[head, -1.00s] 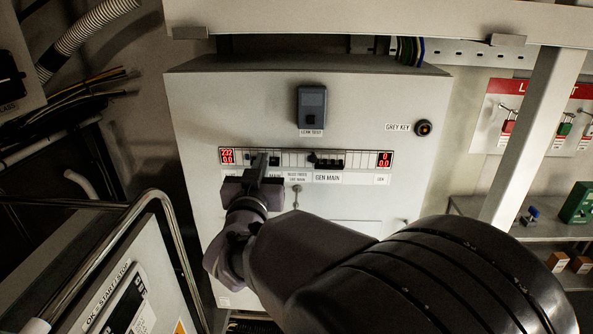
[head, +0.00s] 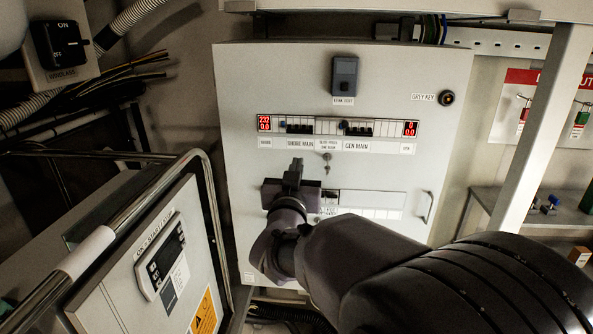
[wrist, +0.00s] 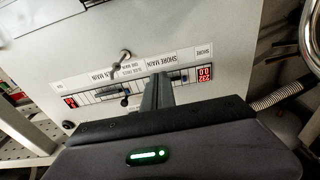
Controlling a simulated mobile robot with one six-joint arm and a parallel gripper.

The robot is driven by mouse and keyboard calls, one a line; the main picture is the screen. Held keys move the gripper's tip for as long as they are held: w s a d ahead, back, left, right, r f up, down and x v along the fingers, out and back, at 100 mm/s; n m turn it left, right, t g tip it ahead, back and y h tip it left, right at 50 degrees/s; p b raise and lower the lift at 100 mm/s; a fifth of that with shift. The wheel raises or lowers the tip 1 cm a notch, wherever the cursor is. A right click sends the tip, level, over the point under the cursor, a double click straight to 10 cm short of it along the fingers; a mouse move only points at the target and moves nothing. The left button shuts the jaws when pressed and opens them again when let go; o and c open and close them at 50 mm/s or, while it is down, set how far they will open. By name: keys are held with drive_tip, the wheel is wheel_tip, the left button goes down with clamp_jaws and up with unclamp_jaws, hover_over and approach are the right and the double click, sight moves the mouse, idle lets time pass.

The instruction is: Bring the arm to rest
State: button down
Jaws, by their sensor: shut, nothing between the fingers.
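My gripper (head: 294,169) is in front of the grey electrical panel (head: 400,75) in the head view, below the breaker row and left of the key in its lock (head: 327,160). Its fingers are together with nothing between them. In the wrist view my gripper (wrist: 161,80) points at the panel face, its tips over the strip near the SHORE MAIN label (wrist: 150,66). I cannot tell the gap between the tips and the panel. My arm reaches in from the lower right.
A metal rail (head: 205,190) and a control box (head: 160,255) stand at the left. A windlass switch (head: 62,45) is at the upper left. A pale post (head: 535,130) and a shelf (head: 490,200) stand at the right. A lower breaker strip (head: 370,203) is behind my wrist.

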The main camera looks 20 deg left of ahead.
drive_tip(key=shift+w, duration=0.1)
idle(0.3)
drive_tip(key=s+d+m+g, duration=0.1)
drive_tip(key=s+d+g, duration=0.25)
drive_tip(key=d, duration=0.55)
drive_tip(key=s+d+m+g, duration=0.15)
drive_tip(key=s+d, duration=0.25)
drive_tip(key=d, duration=0.5)
drive_tip(key=s+d+f+m+g, duration=0.1)
drive_tip(key=s+d+f, duration=0.3)
drive_tip(key=s, duration=0.4)
drive_tip(key=s+d+f+m+g+h, duration=0.1)
drive_tip(key=s+d+f+g, duration=0.3)
drive_tip(key=s, duration=0.5)
drive_tip(key=s+d+f+m+g+h, duration=0.1)
drive_tip(key=s+d+f, duration=0.3)
drive_tip(key=s, duration=0.5)
drive_tip(key=shift+s+d+m+g, duration=0.15)
drive_tip(key=shift+d+m+g, duration=0.6)
drive_tip(key=shift+d+g, duration=0.15)
